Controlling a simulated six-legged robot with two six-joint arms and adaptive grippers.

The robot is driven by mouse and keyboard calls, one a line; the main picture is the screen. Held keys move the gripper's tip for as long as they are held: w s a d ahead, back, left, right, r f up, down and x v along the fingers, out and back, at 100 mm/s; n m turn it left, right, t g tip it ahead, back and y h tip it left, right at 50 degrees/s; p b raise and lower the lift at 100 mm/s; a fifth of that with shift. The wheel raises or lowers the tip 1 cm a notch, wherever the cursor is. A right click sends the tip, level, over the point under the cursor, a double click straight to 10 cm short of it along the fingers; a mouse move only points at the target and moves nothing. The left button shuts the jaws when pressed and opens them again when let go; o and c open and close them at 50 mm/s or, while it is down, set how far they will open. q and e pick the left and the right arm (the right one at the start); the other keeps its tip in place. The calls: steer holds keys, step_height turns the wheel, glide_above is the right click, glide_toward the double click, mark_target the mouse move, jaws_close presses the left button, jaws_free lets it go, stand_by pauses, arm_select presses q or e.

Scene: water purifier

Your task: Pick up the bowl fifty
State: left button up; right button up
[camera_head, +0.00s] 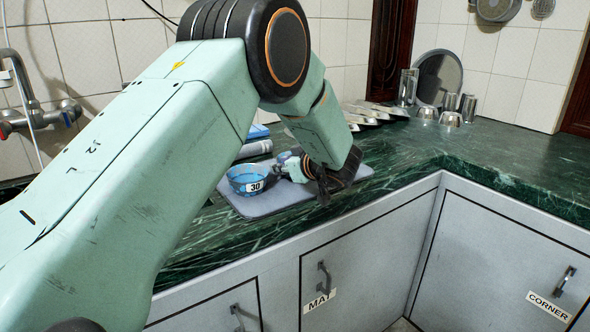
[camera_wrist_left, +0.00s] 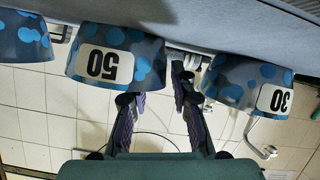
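In the left wrist view, which looks upside down, the bowl marked 50 (camera_wrist_left: 138,68) is blue-grey with lighter blue spots. It rests against the grey surface at the top of that view. My left gripper (camera_wrist_left: 155,88) is open, its two fingers apart. One finger is in front of the lower edge of bowl 50, the other in the gap towards bowl 30; contact cannot be told. In the head view, my left gripper (camera_head: 317,180) is low over the grey mat (camera_head: 250,208), and bowl 50 is largely hidden by the arm and gripper. My right gripper is not in view.
The bowl marked 30 (camera_head: 246,178) stands on the mat, left of my gripper; it also shows in the left wrist view (camera_wrist_left: 238,82). Another spotted bowl (camera_wrist_left: 22,40) is on the far side of bowl 50. Metal cups and bowls (camera_head: 450,118) stand at the back right of the green counter.

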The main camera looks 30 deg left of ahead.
arm_select(q)
steer(key=shift+s+r, duration=0.2)
steer(key=shift+s, duration=0.05)
jaws_close()
steer(key=shift+w+f, duration=0.1)
steer(key=shift+r+p, duration=1.9)
steer(key=shift+r, duration=3.05)
